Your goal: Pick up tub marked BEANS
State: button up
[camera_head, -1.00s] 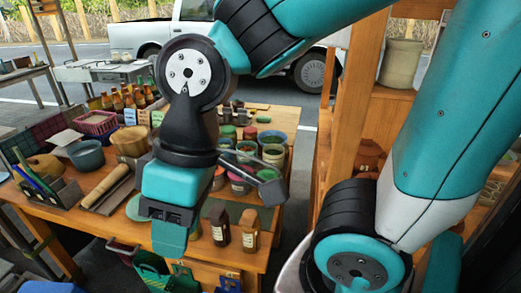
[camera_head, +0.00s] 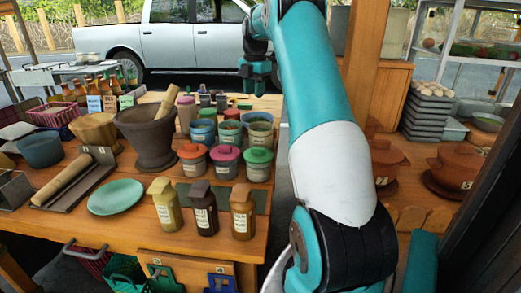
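Several small labelled tubs stand on the wooden table. The front row has an orange-lidded tub (camera_head: 194,165), a pink-lidded tub (camera_head: 226,167) and a green-lidded tub (camera_head: 259,170). Behind them is a row with a blue-rimmed tub (camera_head: 203,134), a green-rimmed tub (camera_head: 230,135) and a wider teal bowl-like tub (camera_head: 258,127). The labels are too small to read, so I cannot tell which is marked BEANS. My gripper (camera_head: 256,84) hangs above and beyond the tubs, apart from them, near the table's far edge. Its finger gap is unclear.
A clay mortar with pestle (camera_head: 151,140) stands left of the tubs. Three bottles (camera_head: 200,210) stand in front, beside a green plate (camera_head: 116,197). Sauce bottles (camera_head: 105,90) are at back left. A wooden post (camera_head: 362,60) and shelves with clay pots (camera_head: 455,168) are at right.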

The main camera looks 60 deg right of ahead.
jog(key=s+d+f+n, duration=0.1)
jog(key=s+d+f, duration=0.15)
jog(key=d, duration=0.35)
send_over(270, 148)
jog(key=f, duration=0.6)
jog(key=d+f, duration=0.1)
jog(key=f, duration=0.2)
jog(key=shift+f, duration=0.4)
jog(key=shift+a+f+p, duration=0.15)
jog(key=shift+f+p, duration=0.05)
jog(key=shift+f, duration=1.4)
jog(key=shift+a+f+p, duration=0.1)
jog(key=shift+f+p, duration=0.1)
jog(key=shift+f, duration=1.4)
grip_shut()
